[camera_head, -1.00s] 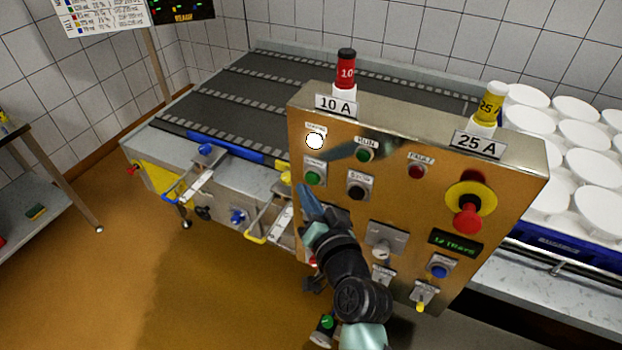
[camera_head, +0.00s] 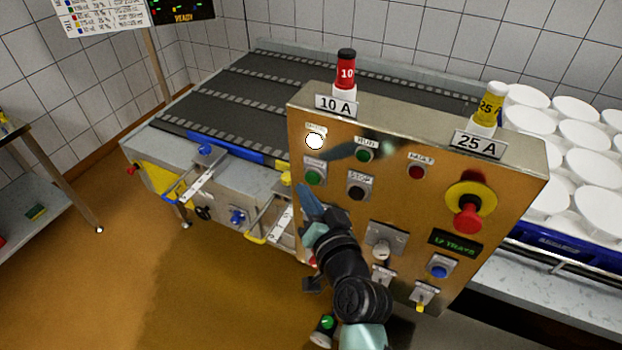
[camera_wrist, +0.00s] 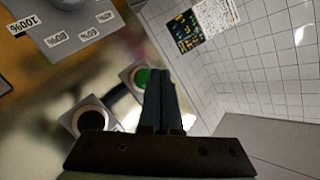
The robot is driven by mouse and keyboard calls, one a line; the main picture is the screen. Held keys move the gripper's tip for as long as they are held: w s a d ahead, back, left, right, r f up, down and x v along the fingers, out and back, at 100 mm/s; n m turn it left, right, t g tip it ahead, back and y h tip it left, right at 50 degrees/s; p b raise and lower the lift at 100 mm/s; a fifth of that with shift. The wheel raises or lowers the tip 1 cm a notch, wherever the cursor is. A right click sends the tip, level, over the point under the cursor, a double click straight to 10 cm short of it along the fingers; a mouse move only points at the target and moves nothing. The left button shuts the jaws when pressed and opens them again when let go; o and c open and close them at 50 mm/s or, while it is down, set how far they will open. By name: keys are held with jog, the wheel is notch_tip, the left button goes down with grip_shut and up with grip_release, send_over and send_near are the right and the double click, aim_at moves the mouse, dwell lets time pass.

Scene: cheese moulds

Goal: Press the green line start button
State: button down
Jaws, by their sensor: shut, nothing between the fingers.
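The green start button (camera_head: 314,177) sits in a square grey mount on the left side of the brassy control panel (camera_head: 335,270). It also shows in the wrist view (camera_wrist: 142,77), just left of my fingertips and partly cut off by them. In the wrist view the closed fingertips (camera_wrist: 163,72) point up beside the button mount. I cannot tell whether they touch anything.
The black STOP button (camera_head: 357,187) is right of the green one. A green RUN lamp (camera_head: 365,154) and lit white lamp (camera_head: 314,141) are above. A red emergency stop (camera_head: 467,217) is at right. Red (camera_head: 346,70) and yellow (camera_head: 490,105) fuses stand on top.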

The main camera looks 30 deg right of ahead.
jog(key=shift+w+d, duration=0.1)
dwell(0.5)
jog(key=shift+w+d+b, duration=0.2)
jog(key=shift+d+b, duration=0.05)
jog(key=shift+b, duration=0.1)
jog(key=shift+w+d+b, duration=0.3)
jog(key=shift+d+b, duration=0.05)
jog(key=shift+d, duration=0.05)
dwell(0.6)
dwell(0.4)
jog(key=shift+s+a+p, duration=0.35)
jog(key=shift+s+a, duration=0.25)
jog(key=shift+a, duration=0.15)
jog(key=shift+s+a+p, duration=0.45)
jog(key=shift+s+a, duration=0.35)
jog(key=shift+a, duration=0.2)
jog(key=shift+s+a+p, duration=0.45)
jog(key=shift+s+a, duration=0.3)
jog(key=shift+a, duration=0.2)
